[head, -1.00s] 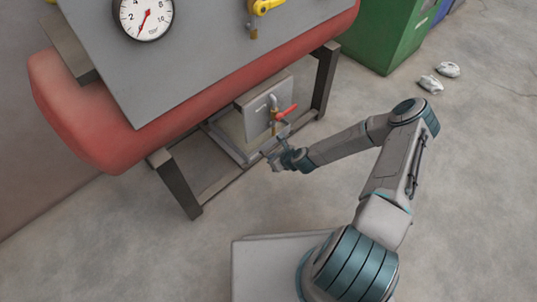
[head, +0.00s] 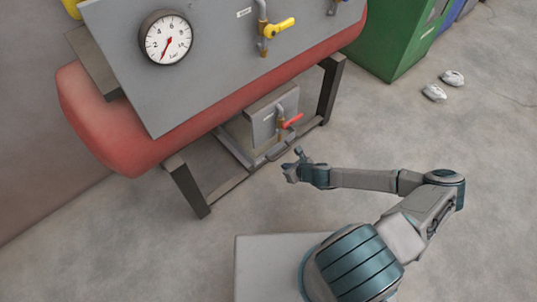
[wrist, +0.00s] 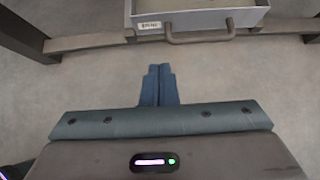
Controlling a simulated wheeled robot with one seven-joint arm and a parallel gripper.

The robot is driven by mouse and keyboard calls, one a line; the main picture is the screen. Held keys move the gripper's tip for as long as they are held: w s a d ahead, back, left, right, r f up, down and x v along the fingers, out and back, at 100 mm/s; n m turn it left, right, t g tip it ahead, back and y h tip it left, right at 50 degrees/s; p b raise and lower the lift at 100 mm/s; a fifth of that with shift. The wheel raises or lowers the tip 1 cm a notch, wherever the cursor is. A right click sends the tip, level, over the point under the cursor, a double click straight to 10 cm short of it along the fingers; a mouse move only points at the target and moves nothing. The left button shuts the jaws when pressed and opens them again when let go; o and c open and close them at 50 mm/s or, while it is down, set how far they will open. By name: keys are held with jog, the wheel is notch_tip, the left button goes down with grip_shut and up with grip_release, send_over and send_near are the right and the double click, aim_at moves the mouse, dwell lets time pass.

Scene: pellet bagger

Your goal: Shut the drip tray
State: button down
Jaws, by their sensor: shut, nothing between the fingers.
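The drip tray (head: 237,150) is a shallow grey tray low under the red tank, between the frame legs. It shows at the top of the wrist view (wrist: 200,19), with a small label and a bar handle (wrist: 200,38) on its front. Its light inside shows behind the front, so it stands at least partly out; how far is hard to tell. My gripper (head: 292,166) is in front of the tray and to its right in the head view, apart from the handle. In the wrist view its fingers (wrist: 160,70) are together and empty, pointing towards the tray front.
A small box with a red-handled tap (head: 291,121) sits above the tray. Dark frame legs (head: 188,188) and a low crossbar (wrist: 90,41) flank it. The floor between my gripper and the tray is clear. A green bin (head: 395,45) stands at the back right.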

jog(key=b, duration=0.6)
send_near(263, 156)
jog(key=shift+x, duration=3.05)
jog(key=shift+d, duration=0.15)
